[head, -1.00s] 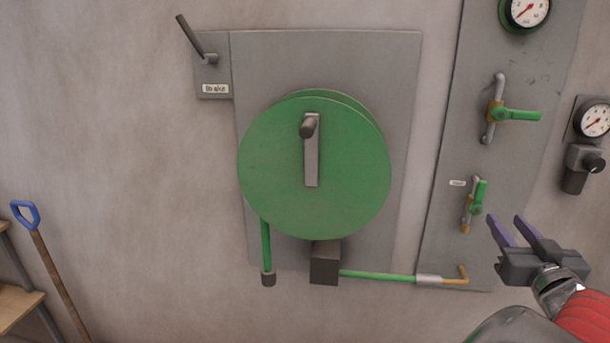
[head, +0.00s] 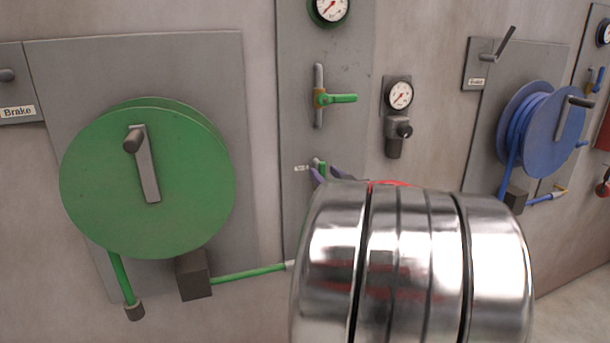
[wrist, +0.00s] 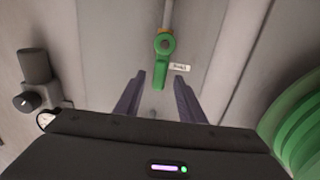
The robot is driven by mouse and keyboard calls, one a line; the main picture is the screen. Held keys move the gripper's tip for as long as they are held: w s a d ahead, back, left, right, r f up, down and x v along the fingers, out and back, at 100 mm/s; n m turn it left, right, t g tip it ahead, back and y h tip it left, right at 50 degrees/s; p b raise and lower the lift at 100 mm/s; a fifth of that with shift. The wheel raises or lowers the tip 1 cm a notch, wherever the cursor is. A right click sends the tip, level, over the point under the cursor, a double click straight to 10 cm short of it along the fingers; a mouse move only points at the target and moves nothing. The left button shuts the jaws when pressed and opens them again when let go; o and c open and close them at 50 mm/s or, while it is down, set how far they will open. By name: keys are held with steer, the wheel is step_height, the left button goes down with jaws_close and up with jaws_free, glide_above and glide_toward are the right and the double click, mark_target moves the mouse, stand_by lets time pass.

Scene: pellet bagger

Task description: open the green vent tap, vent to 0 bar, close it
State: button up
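In the wrist view the green vent tap (wrist: 161,63) sits on its pipe at top centre, its lever in line with the pipe, beside a small white label (wrist: 181,67). My gripper (wrist: 160,76) is open. Its two purple fingers stand on either side of the lever's end, with gaps showing at both sides; how far ahead the lever is I cannot tell. In the head view only a bit of the vent tap (head: 322,165) shows, because my arm covers the rest. My gripper's fingertips (head: 326,172) show just there. The gauge (head: 328,9) at the panel's top has a red needle, too small to read.
A second green-handled tap (head: 340,98) is on the same panel, its handle horizontal. A regulator with a gauge (head: 399,95) is to the right. The green hose reel (head: 100,190) is to the left, the blue reel (head: 555,130) far right.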

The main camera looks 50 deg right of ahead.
steer(key=shift+w+d, duration=0.2)
steer(key=shift+w, duration=0.1)
jaws_close()
stand_by(0.4)
steer(key=shift+w+a, duration=0.1)
steer(key=shift+a, duration=0.05)
